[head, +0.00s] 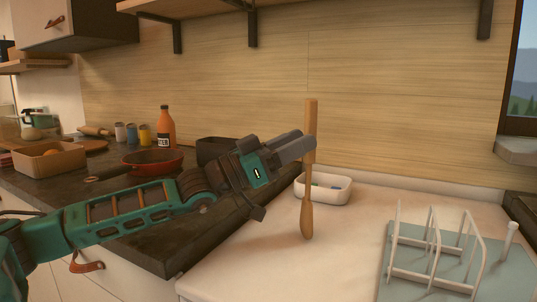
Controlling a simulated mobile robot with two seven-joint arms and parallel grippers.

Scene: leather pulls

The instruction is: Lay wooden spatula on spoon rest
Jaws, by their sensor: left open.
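The wooden spatula (308,205) stands upright in the middle of the head view, its flat end up and its rounded handle end down over the pale counter. My left gripper (305,146) reaches in from the left with its jaws open, its fingertips at the spatula's upper part. I cannot tell whether the fingers touch it or whether its lower end rests on the counter. A white rounded dish (337,198), possibly the spoon rest, sits just behind the spatula with something small and bluish inside; the spatula partly covers its left side. My right gripper is out of view.
A white dish rack (435,245) stands on a blue-grey mat (515,275) at right. A red pan (165,163), an orange bottle (166,128), several cans and a box (48,167) stand on the dark counter at left. The pale counter's front middle is clear.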

